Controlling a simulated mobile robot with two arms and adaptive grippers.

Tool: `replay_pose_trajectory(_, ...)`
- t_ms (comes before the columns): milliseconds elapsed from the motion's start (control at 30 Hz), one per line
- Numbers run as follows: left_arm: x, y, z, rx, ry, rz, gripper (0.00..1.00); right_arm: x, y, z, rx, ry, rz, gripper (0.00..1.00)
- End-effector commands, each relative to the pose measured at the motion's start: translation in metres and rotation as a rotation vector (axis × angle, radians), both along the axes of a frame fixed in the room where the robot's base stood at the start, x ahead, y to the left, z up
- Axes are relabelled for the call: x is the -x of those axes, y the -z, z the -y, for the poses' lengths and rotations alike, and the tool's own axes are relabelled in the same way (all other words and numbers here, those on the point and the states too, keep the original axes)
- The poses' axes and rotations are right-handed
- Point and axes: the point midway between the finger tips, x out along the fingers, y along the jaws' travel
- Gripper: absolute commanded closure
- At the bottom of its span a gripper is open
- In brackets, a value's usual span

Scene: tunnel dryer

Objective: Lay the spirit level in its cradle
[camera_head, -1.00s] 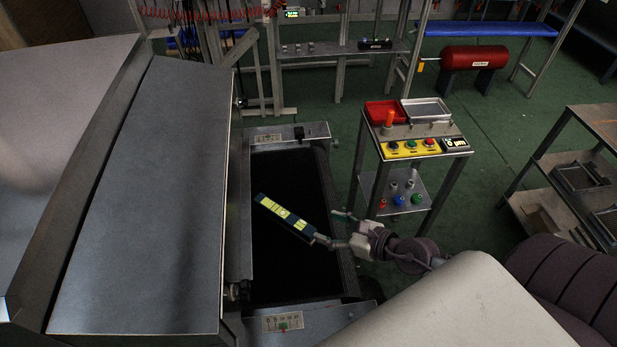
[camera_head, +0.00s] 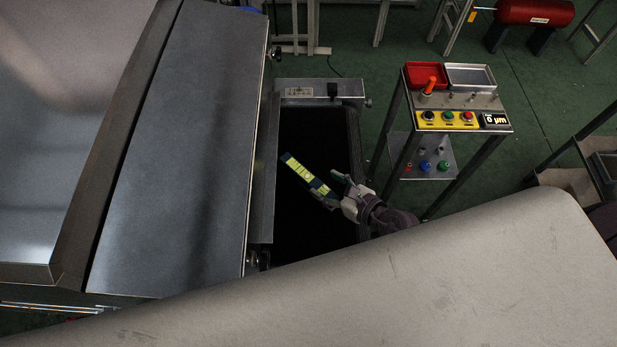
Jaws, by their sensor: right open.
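The spirit level (camera_head: 303,172), a dark bar with a yellow-green face, shows over the black belt of the tunnel dryer, slanting from upper left to lower right. My right gripper (camera_head: 334,189) is open, with its fingers at the lower right end of the level. One finger stands above that end and the other is close to it. I cannot tell whether they touch it, or whether the level rests on the belt. I cannot make out the cradle. My left gripper is not in view.
The grey dryer housing (camera_head: 185,150) fills the left. A stand with buttons (camera_head: 448,118), a red tray (camera_head: 425,75) and a grey tray (camera_head: 470,76) is at the right.

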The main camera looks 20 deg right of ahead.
Motion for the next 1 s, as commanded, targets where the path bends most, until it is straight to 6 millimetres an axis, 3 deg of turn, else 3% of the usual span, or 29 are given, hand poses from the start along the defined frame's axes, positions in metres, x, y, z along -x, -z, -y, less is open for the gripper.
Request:
replay_pose_trajectory(133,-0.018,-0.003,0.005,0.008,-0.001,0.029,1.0,-0.013,0.008,-0.011,-0.001,-0.001,0.001,0.37)
replay_pose_trajectory(333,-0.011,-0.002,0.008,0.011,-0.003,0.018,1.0,-0.033,0.021,-0.025,0.0,0.0,0.001,0.37)
replay_pose_trajectory(633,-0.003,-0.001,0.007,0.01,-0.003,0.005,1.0,-0.037,0.023,-0.027,0.0,0.0,-0.001,0.37)
replay_pose_trajectory(1000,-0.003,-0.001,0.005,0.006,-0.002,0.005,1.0,-0.036,0.023,-0.027,0.0,0.0,-0.001,0.97)
